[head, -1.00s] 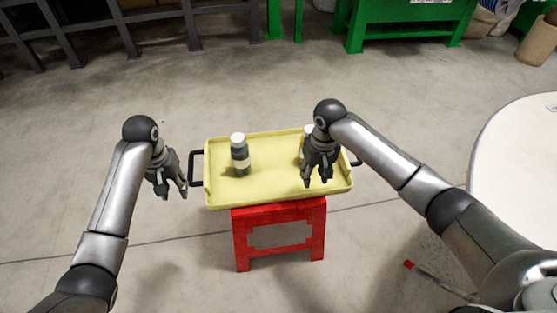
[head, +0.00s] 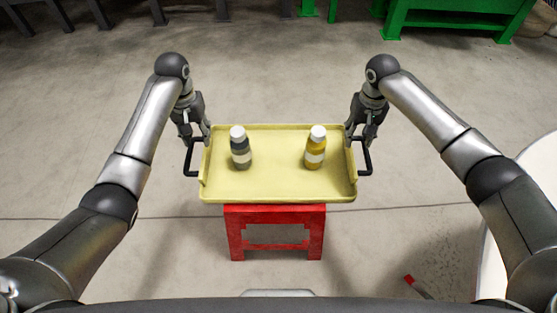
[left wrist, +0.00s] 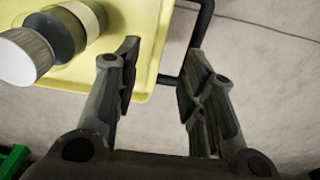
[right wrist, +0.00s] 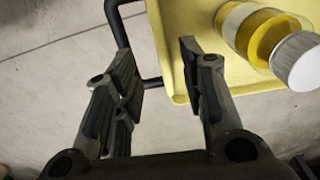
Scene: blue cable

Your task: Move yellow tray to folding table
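The yellow tray (head: 278,183) rests on a red stool (head: 275,213) in the head view, with a black handle at each end. A dark bottle (head: 240,150) and a yellow bottle (head: 315,150), both white-capped, stand upright on it. My left gripper (head: 197,138) is open at the far end of the left handle (head: 188,157); in the left wrist view its fingers (left wrist: 160,75) are apart, with the handle bar between or beyond them. My right gripper (head: 360,138) is open at the right handle (head: 367,157); its fingers (right wrist: 160,70) are also spread near the bar. Contact with the handles cannot be told.
A round white table (head: 535,165) is at the right edge, partly behind my right arm. Green benches (head: 460,15) stand at the back. A red-tipped object (head: 410,281) lies on the floor at lower right. The floor around the stool is clear.

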